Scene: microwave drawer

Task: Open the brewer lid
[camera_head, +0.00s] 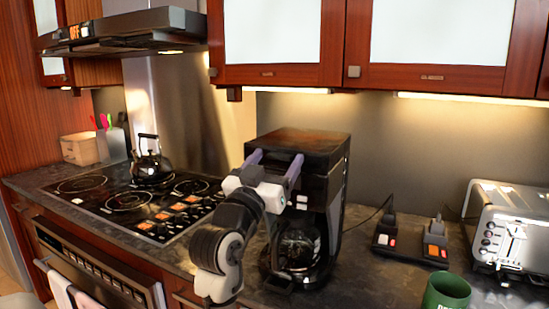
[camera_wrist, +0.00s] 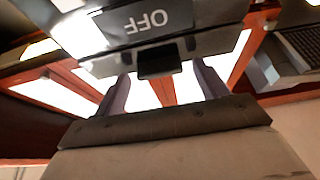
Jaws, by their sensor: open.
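The black coffee brewer (camera_head: 338,190) stands on the counter right of the stove. Its flat brownish lid (camera_head: 305,138) looks closed in the head view. A glass carafe (camera_head: 298,250) sits in its lower part. My gripper (camera_head: 273,161) is open at the brewer's upper front, fingers pointing up near the lid's front edge. It partly hides the front face. In the wrist view, the two purple fingers stand apart (camera_wrist: 160,70) on either side of a dark tab (camera_wrist: 158,60). A panel with upside-down letters OFF (camera_wrist: 147,20) is above. I cannot tell whether the fingers touch the brewer.
Wall cabinets (camera_head: 420,85) hang above the brewer. A kettle (camera_head: 150,163) and range hood (camera_head: 130,30) are at the left. Two small dark devices with a cable (camera_head: 387,238), a toaster (camera_head: 505,225) and a green mug (camera_head: 446,291) stand to the right.

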